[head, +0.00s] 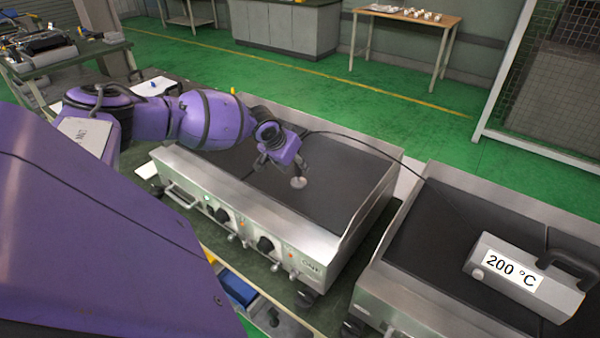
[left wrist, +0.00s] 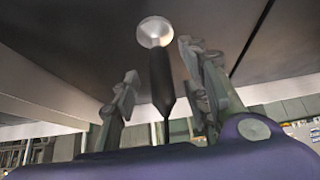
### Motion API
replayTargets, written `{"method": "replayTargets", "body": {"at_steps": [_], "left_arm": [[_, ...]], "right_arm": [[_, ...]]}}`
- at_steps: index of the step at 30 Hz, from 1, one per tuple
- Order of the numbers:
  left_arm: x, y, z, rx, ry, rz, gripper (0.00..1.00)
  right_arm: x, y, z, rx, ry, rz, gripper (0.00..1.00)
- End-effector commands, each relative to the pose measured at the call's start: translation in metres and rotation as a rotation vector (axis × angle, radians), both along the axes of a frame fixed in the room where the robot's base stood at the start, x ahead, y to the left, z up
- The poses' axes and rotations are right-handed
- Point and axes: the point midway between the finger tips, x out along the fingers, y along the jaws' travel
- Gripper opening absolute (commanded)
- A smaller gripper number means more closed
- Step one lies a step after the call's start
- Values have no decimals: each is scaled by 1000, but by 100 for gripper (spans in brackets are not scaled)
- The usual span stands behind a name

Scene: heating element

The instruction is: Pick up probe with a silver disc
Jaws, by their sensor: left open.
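The probe's round silver disc (head: 298,183) shows over the dark plate of the left griddle. In the left wrist view the probe (left wrist: 160,80) has a black handle that tapers toward the gripper, with the silver disc at its far end. My left gripper (head: 275,165) is over the griddle, right by the probe. In the left wrist view its two fingers (left wrist: 158,62) stand apart on either side of the handle, with gaps showing. I cannot tell whether the disc touches the plate. My right gripper is not in view.
The left griddle (head: 340,200) has raised metal side walls and front knobs. A meter reading 200 °C (head: 525,275) lies on a second griddle at right. A thin black cable (head: 400,162) arcs between the gripper area and the right griddle. A wooden table (head: 408,14) stands far behind.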

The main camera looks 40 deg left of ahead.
Motion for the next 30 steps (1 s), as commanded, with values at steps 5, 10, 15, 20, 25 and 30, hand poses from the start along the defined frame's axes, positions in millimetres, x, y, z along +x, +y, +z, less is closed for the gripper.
{"method": "replayTargets", "body": {"at_steps": [5, 10, 15, 20, 25, 30], "left_arm": [[13, 1, -23, 0, 1, 0, 42], [16, 2, -27, 1, -1, 0, 42], [16, 2, -26, 1, -1, -2, 38], [16, 2, -26, 1, -1, -2, 17], [16, 2, -26, 1, -1, -1, 0], [16, 2, -26, 1, -2, -1, 0]], "right_arm": [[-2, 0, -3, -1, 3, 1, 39], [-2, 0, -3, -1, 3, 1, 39], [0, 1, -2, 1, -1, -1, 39], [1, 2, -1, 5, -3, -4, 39], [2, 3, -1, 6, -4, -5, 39], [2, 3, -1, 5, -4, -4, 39]]}}
